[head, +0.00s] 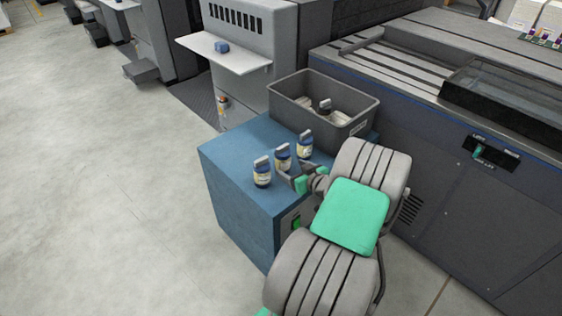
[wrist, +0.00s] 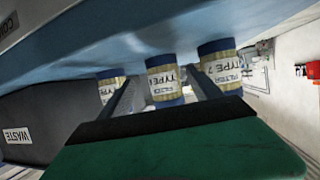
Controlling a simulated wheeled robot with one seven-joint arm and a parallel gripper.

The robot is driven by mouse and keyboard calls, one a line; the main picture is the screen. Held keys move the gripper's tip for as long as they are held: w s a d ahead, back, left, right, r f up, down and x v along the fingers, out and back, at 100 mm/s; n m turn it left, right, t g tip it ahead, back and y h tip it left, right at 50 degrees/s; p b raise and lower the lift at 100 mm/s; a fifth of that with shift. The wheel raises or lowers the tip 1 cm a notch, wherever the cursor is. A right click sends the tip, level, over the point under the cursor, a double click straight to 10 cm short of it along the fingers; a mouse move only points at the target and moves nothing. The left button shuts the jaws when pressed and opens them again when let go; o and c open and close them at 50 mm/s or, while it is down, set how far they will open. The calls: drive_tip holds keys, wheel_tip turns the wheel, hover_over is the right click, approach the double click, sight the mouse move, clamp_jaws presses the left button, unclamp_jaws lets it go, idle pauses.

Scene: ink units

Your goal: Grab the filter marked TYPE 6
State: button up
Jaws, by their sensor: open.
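The wrist view is upside down. There the middle filter (wrist: 164,82) shows between the fingers, its label reading TYPE with an unclear digit. The filter on the right (wrist: 221,70) reads FILTER TYPE, digit also unclear. The one on the left (wrist: 108,86) is partly hidden by a finger. My gripper (head: 289,171) is open and empty, pointing at the middle filter.
A grey bin (head: 318,112) with some items inside stands at the back of the cabinet; its label reads WASTE in the wrist view (wrist: 17,135). A blue block (head: 222,47) lies on a white shelf (head: 238,61). A large dark machine (head: 440,170) stands at right. Floor at left is clear.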

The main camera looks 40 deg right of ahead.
sight(287, 166)
drive_tip(key=x, duration=0.5)
drive_tip(key=shift+a+b, duration=0.3)
drive_tip(key=shift+a, duration=0.1)
drive_tip(key=shift+w+d, duration=0.15)
drive_tip(key=shift+w, duration=0.25)
drive_tip(key=shift+c, duration=0.4)
drive_tip(key=c, duration=1.4)
